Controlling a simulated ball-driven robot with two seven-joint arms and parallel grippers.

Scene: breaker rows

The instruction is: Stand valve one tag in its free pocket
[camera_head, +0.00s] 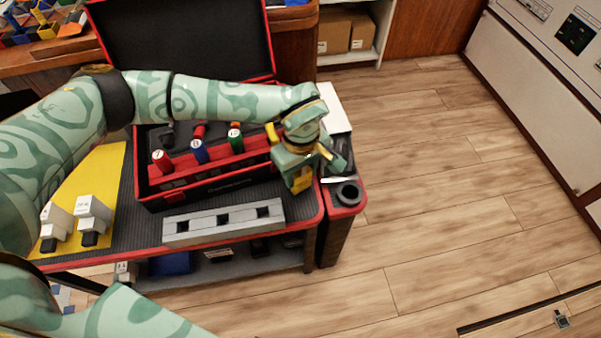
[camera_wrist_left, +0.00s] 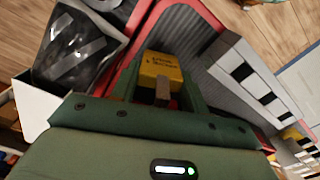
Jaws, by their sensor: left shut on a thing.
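My left gripper (camera_head: 304,164) is shut on a small yellow block with dark lettering, the valve one tag (camera_head: 302,183). In the left wrist view the tag (camera_wrist_left: 160,68) sits between the fingers of the gripper (camera_wrist_left: 161,88), and the print is too small to read surely. The gripper holds it above the bench's right end, beside the open case's right front corner. A pale grey pocket bar (camera_head: 203,225) lies at the bench's front edge, left of and nearer than the tag. It has dark square pockets and also shows in the left wrist view (camera_wrist_left: 228,52). My right gripper is not in view.
The open black and red case (camera_head: 150,195) holds several coloured-handled tools behind the bar. Two grey-white blocks (camera_head: 57,220) (camera_head: 94,210) stand on a yellow mat (camera_head: 88,180) at left. A dark ring-shaped holder (camera_head: 348,193) is on the red-edged side shelf at right.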

